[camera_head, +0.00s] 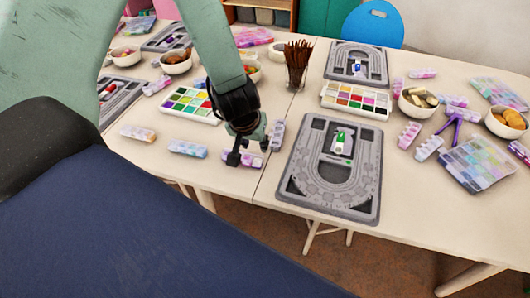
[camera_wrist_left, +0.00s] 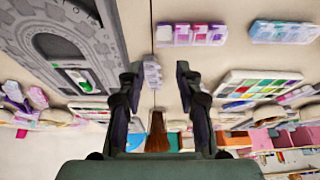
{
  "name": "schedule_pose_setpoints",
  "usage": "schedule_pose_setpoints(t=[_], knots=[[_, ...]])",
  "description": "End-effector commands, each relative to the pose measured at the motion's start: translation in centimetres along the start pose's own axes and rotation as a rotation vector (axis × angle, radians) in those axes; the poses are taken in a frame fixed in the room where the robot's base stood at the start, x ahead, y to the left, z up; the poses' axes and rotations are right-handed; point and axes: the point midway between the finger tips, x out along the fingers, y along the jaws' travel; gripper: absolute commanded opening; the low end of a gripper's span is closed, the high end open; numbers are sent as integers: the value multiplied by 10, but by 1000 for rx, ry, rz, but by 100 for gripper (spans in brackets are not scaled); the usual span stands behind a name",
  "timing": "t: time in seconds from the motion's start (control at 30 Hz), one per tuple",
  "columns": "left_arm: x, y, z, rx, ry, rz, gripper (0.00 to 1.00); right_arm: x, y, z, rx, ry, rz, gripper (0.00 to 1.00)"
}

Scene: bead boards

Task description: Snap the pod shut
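A pink and purple pod with small compartments (camera_head: 242,159) lies on the table left of the near bead board. It also shows at the top of the left wrist view (camera_wrist_left: 190,34). A pale lilac pod (camera_head: 277,135) lies beside the board's left edge; in the left wrist view it appears between my fingers' outlines (camera_wrist_left: 152,73), beyond them. I cannot tell which pod has a raised lid. My left gripper (camera_head: 249,148) is above the pink and purple pod and partly hides it. Its fingers (camera_wrist_left: 156,74) are apart with nothing held. My right gripper is not in view.
The grey bead board (camera_head: 300,188) stands right of my left gripper. A blue-lidded pod (camera_head: 187,149) and another pod (camera_head: 138,133) lie to the left. A bead palette (camera_head: 190,121) and a cup of brown sticks (camera_head: 297,72) stand behind. The table's front edge is close.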

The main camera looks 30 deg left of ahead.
Motion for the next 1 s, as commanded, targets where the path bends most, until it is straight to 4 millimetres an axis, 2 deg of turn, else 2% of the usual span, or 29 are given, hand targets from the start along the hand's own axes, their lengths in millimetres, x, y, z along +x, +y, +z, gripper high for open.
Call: schedule_pose_setpoints(t=[0.3,0.5,0.9,1.0], knots=[[47,-2,3,0,-3,-1,35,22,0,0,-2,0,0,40],[70,0,2,2,-2,0,35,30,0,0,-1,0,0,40],[76,4,1,4,-1,2,35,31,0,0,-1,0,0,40],[76,4,1,5,-1,2,26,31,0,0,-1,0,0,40]])
